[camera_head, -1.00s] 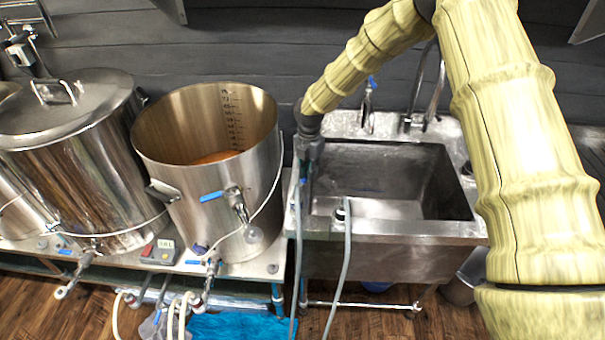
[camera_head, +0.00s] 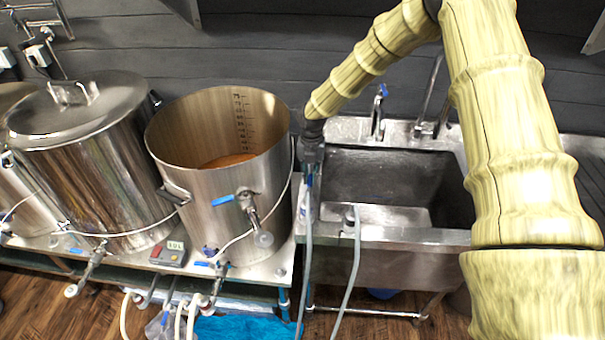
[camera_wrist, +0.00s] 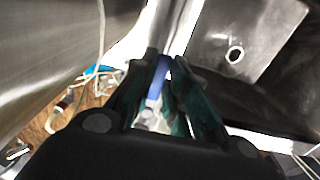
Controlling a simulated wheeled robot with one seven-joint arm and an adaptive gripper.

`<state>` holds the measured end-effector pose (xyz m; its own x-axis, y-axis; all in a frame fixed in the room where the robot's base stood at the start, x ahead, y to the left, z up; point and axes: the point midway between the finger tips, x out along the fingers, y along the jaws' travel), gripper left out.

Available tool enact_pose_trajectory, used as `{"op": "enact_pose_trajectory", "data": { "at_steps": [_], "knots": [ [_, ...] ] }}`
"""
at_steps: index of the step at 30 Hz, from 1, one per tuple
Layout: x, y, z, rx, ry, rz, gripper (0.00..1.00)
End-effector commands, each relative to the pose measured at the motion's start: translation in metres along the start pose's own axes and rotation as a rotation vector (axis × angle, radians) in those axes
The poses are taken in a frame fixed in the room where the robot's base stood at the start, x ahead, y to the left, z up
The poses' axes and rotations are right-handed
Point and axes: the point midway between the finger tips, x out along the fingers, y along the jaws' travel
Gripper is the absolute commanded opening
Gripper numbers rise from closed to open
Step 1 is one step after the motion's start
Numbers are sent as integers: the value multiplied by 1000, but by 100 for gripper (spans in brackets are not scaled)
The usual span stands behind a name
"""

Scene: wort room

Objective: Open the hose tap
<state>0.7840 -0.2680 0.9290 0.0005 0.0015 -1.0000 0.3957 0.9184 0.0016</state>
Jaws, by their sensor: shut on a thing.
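The hose tap has a blue handle (camera_wrist: 161,76), which sits between the fingers of my gripper (camera_wrist: 166,68) in the wrist view. The fingers are shut on this handle. In the head view my gripper (camera_head: 312,152) points down at the left rim of the sink. A bit of blue (camera_head: 309,183) shows just below the fingers, at the top of a grey hose (camera_head: 306,245). The tap's body is mostly hidden by my gripper, and how far the handle is turned cannot be told.
The steel sink (camera_head: 400,236) lies right of my gripper. An open steel pot (camera_head: 215,190) with a blue-handled valve (camera_head: 222,200) stands close on the left, a lidded kettle (camera_head: 90,165) beyond it. A second hose (camera_head: 352,260) hangs over the sink's front. A blue-handled faucet (camera_head: 380,108) is behind.

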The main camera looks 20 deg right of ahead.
Motion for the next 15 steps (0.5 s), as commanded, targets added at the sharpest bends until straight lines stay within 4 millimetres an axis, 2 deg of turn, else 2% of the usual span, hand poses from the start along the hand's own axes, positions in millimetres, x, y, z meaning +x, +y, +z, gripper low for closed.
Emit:
{"op": "enact_pose_trajectory", "data": {
  "at_steps": [11,12,15],
  "knots": [
    [2,-1,-2,-9,4,-4,0],
    [2,-1,-2,-9,4,-4,21],
    [2,-1,-2,-8,3,-3,37]
  ]
}}
